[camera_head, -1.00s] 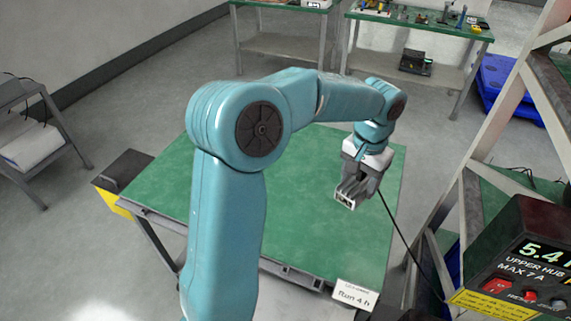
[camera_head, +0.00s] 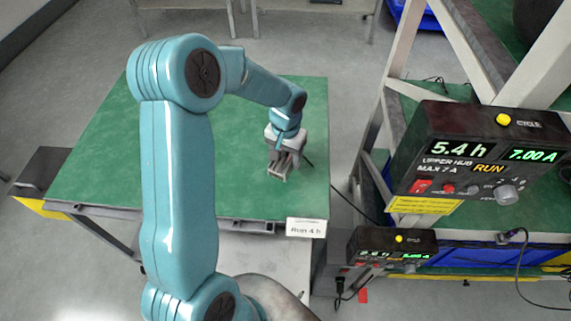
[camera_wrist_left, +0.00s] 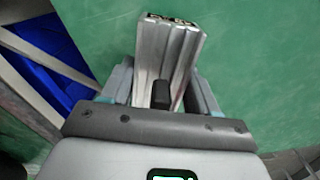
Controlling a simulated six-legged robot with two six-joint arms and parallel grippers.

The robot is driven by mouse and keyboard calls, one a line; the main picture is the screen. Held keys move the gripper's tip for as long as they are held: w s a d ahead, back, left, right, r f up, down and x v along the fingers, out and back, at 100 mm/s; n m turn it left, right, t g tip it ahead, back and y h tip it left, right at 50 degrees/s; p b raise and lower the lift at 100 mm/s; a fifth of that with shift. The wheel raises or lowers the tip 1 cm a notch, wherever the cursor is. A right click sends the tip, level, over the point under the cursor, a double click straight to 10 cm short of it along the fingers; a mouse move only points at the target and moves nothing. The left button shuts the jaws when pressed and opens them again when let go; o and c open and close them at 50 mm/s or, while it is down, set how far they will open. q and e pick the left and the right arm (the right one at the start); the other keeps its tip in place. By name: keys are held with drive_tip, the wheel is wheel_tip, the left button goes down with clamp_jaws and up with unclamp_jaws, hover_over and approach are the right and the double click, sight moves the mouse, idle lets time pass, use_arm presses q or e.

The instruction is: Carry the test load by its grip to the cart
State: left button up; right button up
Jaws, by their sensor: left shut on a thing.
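My left gripper (camera_head: 282,160) is over the right part of the cart's green top (camera_head: 220,120). It is shut on a silver, ribbed metal block, which I take to be the test load (camera_head: 278,173). In the left wrist view the load (camera_wrist_left: 170,48) sticks out beyond the gripper (camera_wrist_left: 162,95), between the grey fingers. A short black piece, perhaps its grip (camera_wrist_left: 160,97), sits between the fingers. I cannot tell whether the load touches the green surface. My right gripper is not in view.
A rack with control boxes stands at the right: an upper unit (camera_head: 480,155) reading 5.4 h and a lower unit (camera_head: 395,250). A black cable (camera_head: 345,200) runs between cart and rack. A "Run 4 h" sign (camera_head: 306,228) is at the cart's front edge. Most of the green top is bare.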

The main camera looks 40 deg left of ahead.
sight(286, 167)
use_arm(q)
wheel_tip(286, 167, down, 4)
drive_tip(key=shift+f, duration=0.15)
drive_tip(key=shift+w+a+f, duration=0.1)
drive_tip(key=shift+f, duration=0.3)
drive_tip(key=shift+r, duration=0.1)
drive_tip(key=o, duration=1.2)
drive_tip(key=shift+f, duration=0.2)
drive_tip(key=shift+r, duration=0.1)
